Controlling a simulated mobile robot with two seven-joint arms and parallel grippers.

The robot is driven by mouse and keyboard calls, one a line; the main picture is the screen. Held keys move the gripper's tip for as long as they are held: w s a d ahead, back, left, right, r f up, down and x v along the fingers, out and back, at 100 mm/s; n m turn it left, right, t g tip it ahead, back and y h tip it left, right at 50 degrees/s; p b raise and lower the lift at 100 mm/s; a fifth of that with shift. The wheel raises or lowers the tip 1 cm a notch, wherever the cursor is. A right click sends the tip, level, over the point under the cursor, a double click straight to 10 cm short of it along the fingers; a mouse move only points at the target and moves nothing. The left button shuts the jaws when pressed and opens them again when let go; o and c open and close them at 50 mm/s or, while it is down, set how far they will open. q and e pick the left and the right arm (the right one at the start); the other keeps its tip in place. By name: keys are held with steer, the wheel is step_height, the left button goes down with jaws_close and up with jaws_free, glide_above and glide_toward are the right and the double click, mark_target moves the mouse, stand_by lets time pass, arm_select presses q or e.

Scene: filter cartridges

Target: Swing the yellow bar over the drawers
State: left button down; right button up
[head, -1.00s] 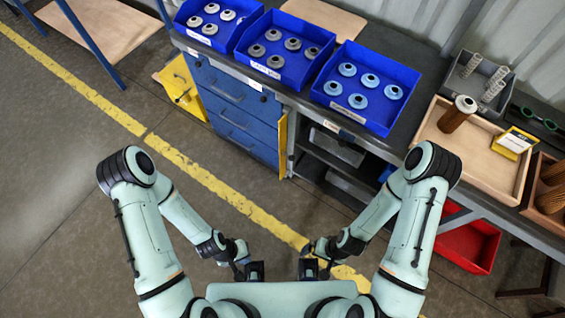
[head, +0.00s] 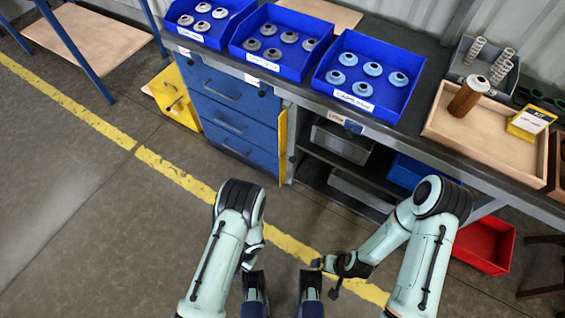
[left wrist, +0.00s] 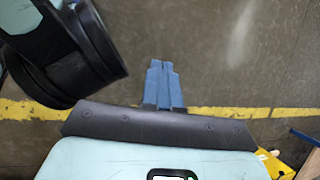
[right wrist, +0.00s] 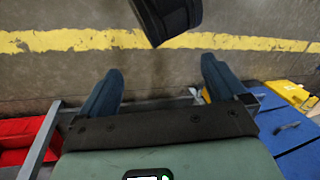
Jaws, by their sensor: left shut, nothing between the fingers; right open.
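The yellow bar (head: 283,145) stands upright along the right edge of the blue drawers (head: 232,119). It is beside their fronts, not across them. In the right wrist view the drawers (right wrist: 300,145) are at the right, and a bit of yellow shows behind the right finger. My left gripper (left wrist: 162,68) is shut and empty, with its blue fingers together above the floor. My right gripper (right wrist: 160,66) is open and empty, with its fingers wide apart. Both grippers are low and close to my body, apart from the bar.
Blue bins (head: 369,99) of discs stand on the bench top. A wooden tray (head: 463,132) with a brown cartridge is at the right. A yellow box (head: 176,98) sits left of the drawers and a red bin (head: 485,246) under the bench. The floor before the drawers is clear.

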arm_select(q)
steer(key=w+d+f+m+t+y+b, duration=0.1)
steer(key=w+d+m+t+y+b, duration=0.15)
steer(key=w, duration=0.35)
steer(key=w+d+m+t+y+b, duration=0.1)
steer(key=w+t, duration=0.3)
steer(key=w, duration=0.3)
steer(key=w+d+f+m+t+y+b, duration=0.1)
steer(key=w+m+t+b, duration=0.15)
steer(key=w, duration=0.35)
steer(key=w+d+r+m+t+h+b, duration=0.1)
steer(key=w+d+r+t, duration=0.3)
steer(key=d, duration=0.5)
steer(key=w+d+r+m+t+h+b, duration=0.2)
steer(key=w+d+r+t+h, duration=0.2)
steer(key=d, duration=0.6)
steer(key=w+r+t, duration=0.1)
steer(key=w+t, duration=0.1)
steer(key=t, duration=0.1)
steer(key=shift+w+d+m+b, duration=0.25)
steer(key=shift+w+m+b, duration=0.05)
steer(key=shift+w+b, duration=0.05)
arm_select(e)
steer(key=w+d+f+m, duration=0.2)
steer(key=w+f, duration=0.1)
steer(key=f, duration=0.9)
steer(key=shift+w+d+t+h, duration=0.2)
steer(key=shift+d+t+h, duration=0.2)
